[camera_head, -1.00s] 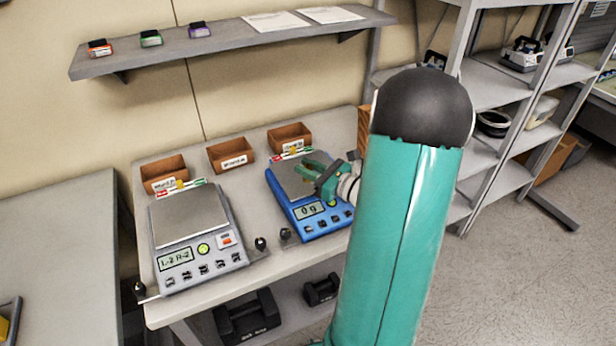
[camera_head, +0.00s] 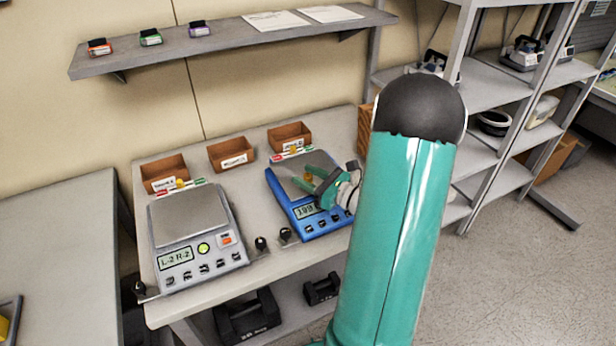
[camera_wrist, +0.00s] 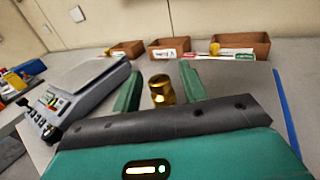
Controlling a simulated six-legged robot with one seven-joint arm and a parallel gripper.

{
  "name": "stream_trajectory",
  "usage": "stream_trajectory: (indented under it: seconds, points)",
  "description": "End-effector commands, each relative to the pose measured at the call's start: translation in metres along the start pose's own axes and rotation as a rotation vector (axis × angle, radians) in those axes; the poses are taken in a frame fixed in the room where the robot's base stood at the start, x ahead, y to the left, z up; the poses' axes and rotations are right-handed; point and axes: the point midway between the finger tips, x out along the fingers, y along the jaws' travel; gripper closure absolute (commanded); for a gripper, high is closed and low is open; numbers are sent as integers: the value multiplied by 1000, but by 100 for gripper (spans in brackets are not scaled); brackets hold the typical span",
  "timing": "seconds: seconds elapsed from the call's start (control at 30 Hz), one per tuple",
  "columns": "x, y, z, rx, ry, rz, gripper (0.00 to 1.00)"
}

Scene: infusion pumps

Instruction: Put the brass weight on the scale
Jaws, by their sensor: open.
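The brass weight (camera_wrist: 160,92) stands upright on the grey pan of the blue scale (camera_head: 325,224), between my fingers in the wrist view. It also shows as a small gold spot in the head view (camera_head: 308,177). My gripper (camera_head: 310,182) is over the pan, with its green fingers open on either side of the weight; gaps show at both sides in the wrist view. The blue scale's display (camera_head: 306,210) shows a number other than zero, too small to read surely. The weight's base is partly hidden by my gripper body in the wrist view.
A grey scale (camera_head: 190,216) stands to the left on the same table. Several brown bins (camera_head: 231,154) line the back, with small coloured-capped items before them. A wall shelf (camera_head: 225,40) is above and a shelving rack (camera_head: 490,95) is at right.

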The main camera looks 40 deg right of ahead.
Motion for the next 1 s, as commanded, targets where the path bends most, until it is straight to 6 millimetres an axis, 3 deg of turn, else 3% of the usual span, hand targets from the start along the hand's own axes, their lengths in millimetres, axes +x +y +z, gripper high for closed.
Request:
stream_trajectory:
  seconds: [0.17,0.5,0.7,1.0]
  points:
    - [-11,-1,3,0,0,-3,57]
    - [-81,-1,3,0,0,-4,57]
    - [-112,0,2,0,1,-2,57]
    - [-118,2,4,-5,2,10,57]
